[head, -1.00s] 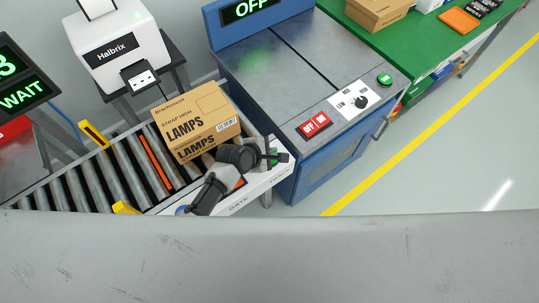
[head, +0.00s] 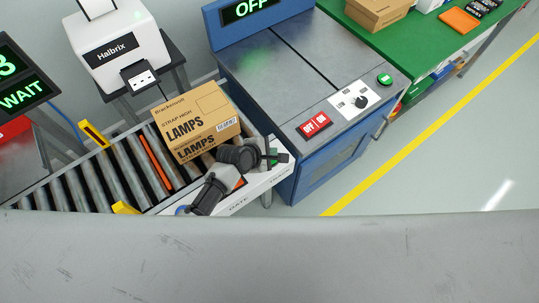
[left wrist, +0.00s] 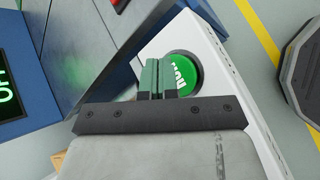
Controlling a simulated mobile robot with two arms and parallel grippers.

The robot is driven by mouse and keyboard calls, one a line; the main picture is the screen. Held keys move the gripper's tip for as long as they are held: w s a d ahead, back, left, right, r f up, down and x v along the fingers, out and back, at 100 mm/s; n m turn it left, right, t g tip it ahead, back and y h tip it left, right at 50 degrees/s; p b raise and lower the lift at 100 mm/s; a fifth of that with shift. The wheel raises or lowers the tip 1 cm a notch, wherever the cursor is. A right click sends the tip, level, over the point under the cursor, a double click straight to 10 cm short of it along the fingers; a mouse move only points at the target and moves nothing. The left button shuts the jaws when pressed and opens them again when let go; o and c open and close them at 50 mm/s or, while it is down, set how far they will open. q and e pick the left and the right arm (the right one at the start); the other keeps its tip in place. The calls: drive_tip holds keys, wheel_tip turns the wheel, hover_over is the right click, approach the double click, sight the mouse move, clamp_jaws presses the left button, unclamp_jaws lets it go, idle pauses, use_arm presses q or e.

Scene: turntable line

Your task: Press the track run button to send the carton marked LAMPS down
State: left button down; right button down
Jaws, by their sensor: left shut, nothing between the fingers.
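The brown carton marked LAMPS (head: 197,122) sits on the roller track (head: 88,178), at its right end. My left gripper (head: 281,158) is over the white control rail (head: 255,188) at the track's front right, just right of the carton. Its fingers are closed together and empty. In the left wrist view the gripper (left wrist: 158,78) is right beside a round green button (left wrist: 186,70), its fingertips overlapping the button's left edge. The button's lettering is upside down and partly covered. I cannot tell whether the fingers touch the button. My right gripper is out of view.
A blue machine (head: 330,165) with an OFF display and red OFF/ON switch (head: 314,125) stands right of the track. A white Halbrix printer (head: 118,48) stands behind. A display at left reads WAIT (head: 22,97). Yellow gate posts (head: 95,135) flank the track.

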use_arm(q)
drive_tip(key=shift+f, duration=0.3)
drive_tip(key=shift+f+b, duration=0.3)
drive_tip(key=shift+f, duration=0.25)
idle(0.6)
drive_tip(key=shift+r, duration=0.1)
drive_tip(key=shift+r+p, duration=0.9)
drive_tip(key=shift+p, duration=0.2)
wheel_tip(320, 180, up, 5)
drive_tip(key=p, duration=0.5)
drive_tip(key=shift+p, duration=0.35)
